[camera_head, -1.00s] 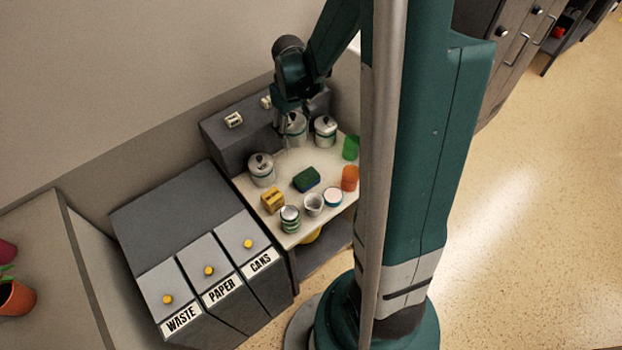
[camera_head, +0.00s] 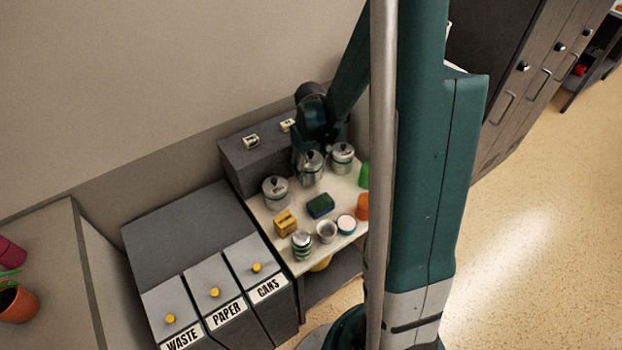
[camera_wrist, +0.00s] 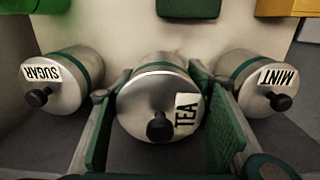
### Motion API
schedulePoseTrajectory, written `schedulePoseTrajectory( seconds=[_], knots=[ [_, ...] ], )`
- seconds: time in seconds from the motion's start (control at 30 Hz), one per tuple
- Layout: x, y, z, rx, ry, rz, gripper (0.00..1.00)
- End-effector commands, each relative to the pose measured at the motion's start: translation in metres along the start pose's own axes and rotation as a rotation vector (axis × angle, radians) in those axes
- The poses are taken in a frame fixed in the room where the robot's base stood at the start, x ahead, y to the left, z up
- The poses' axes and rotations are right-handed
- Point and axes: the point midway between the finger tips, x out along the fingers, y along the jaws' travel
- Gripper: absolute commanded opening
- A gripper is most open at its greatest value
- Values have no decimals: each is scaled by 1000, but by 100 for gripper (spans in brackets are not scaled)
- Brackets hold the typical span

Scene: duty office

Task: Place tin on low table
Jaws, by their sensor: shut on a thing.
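A round silver tin labelled TEA (camera_wrist: 150,105) is in the middle of the wrist view, its black-knobbed lid facing the camera. My gripper (camera_wrist: 160,85) is shut on it, one finger on each side. In the head view my gripper (camera_head: 309,150) holds this tin (camera_head: 313,172) upright at the back of a pale-topped table (camera_head: 272,220), between two similar tins. Its base is hidden, so I cannot tell whether it touches the top. I cannot tell whether this is the low table.
The MINT tin (camera_wrist: 258,82) and SUGAR tin (camera_wrist: 65,82) flank it closely. A sponge (camera_head: 320,205), yellow box (camera_head: 285,222), striped tin (camera_head: 302,245), grey cup (camera_head: 326,231) and orange cup (camera_head: 362,207) crowd the front. A dark box (camera_head: 255,165) stands behind; bins (camera_head: 215,270) are left.

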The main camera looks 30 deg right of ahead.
Motion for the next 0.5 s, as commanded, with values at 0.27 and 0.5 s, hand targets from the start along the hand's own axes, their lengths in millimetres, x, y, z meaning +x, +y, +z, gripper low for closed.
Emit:
schedulePoseTrajectory(
  seconds=[0.27, 0.5],
  knots=[
    [1, 0, 0, 0, 0, 0, 29],
    [10, 0, 0, 0, 0, 0, 29]
  ],
)
